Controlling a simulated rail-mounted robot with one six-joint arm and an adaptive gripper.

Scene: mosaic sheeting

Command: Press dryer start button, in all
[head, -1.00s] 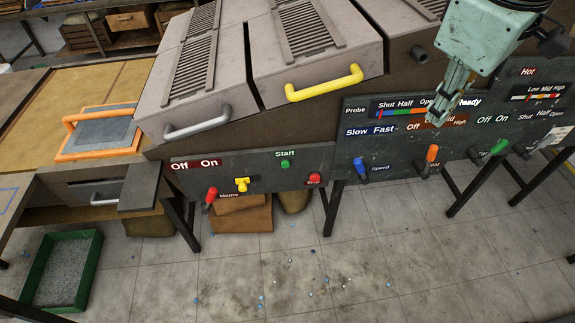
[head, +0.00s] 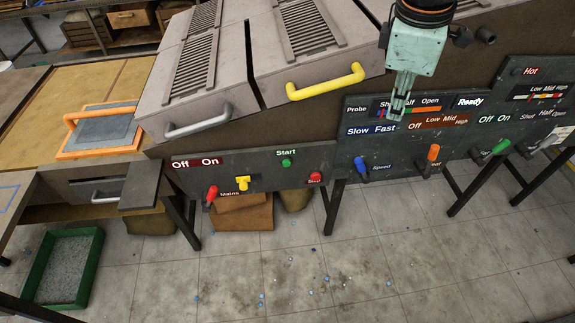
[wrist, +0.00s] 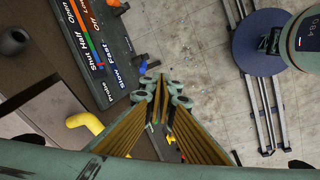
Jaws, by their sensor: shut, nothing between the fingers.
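The green start button (head: 286,163) sits under the "Start" label on the dark left panel (head: 258,178) in the head view. My gripper (head: 394,115) is shut and empty, pointing down in front of the right panel, near the "Slow Fast" and "Off" labels. It is to the right of the start button and above it in the picture, well apart from it. In the wrist view, the closed fingers (wrist: 160,92) fill the middle. I cannot make out the green button in that view.
The red stop button (head: 314,177), yellow switch (head: 242,183) and red mains lever (head: 212,193) are on the left panel. Blue (head: 359,166), orange (head: 433,153) and green (head: 500,147) levers jut from the right panel. A yellow handle (head: 326,83) projects above.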

